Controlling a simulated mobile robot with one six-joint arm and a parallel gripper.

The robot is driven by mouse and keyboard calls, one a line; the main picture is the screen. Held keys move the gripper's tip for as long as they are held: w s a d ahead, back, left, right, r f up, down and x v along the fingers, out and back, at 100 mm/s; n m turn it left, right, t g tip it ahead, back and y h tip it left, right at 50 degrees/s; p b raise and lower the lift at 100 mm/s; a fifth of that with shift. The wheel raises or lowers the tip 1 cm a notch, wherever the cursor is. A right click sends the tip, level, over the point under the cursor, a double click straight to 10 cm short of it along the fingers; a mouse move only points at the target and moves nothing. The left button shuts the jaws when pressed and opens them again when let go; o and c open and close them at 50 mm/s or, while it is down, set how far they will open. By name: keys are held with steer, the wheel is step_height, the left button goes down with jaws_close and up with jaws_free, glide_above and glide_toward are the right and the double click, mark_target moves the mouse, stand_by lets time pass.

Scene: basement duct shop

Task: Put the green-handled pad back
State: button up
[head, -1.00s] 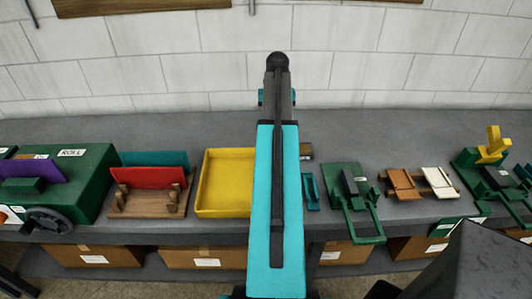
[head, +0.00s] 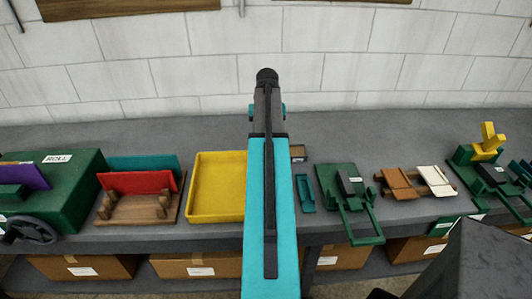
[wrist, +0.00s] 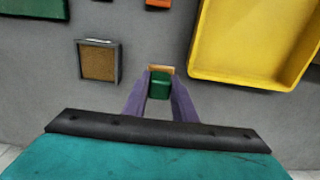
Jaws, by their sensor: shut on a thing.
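In the wrist view my gripper (wrist: 160,84) has purple fingers shut on the green-handled pad (wrist: 160,88). Its green handle is between the fingers, and a tan edge shows beyond it. The pad is above the grey bench; its height is hard to tell. A small grey-framed tray (wrist: 98,62) with a brown, cork-like floor lies to the left of the gripper, apart from it. It appears to be the small labelled box just right of my arm in the head view (head: 298,153). My arm hides the gripper and pad in the head view.
A yellow tray (head: 217,216) is on the other side of my arm from the small tray. A teal piece (head: 305,193) and a green hinged device (head: 349,189) lie right. A wooden rack (head: 138,206) with red and teal plates stands left.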

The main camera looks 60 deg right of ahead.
steer(key=shift+f, duration=0.2)
steer(key=shift+s+f+b, duration=0.1)
steer(key=shift+f+b, duration=1.2)
steer(key=shift+f, duration=0.6)
steer(key=shift+f, duration=0.1)
steer(key=o, duration=1)
steer(key=shift+r+p, duration=3.85)
steer(key=shift+r, duration=2.3)
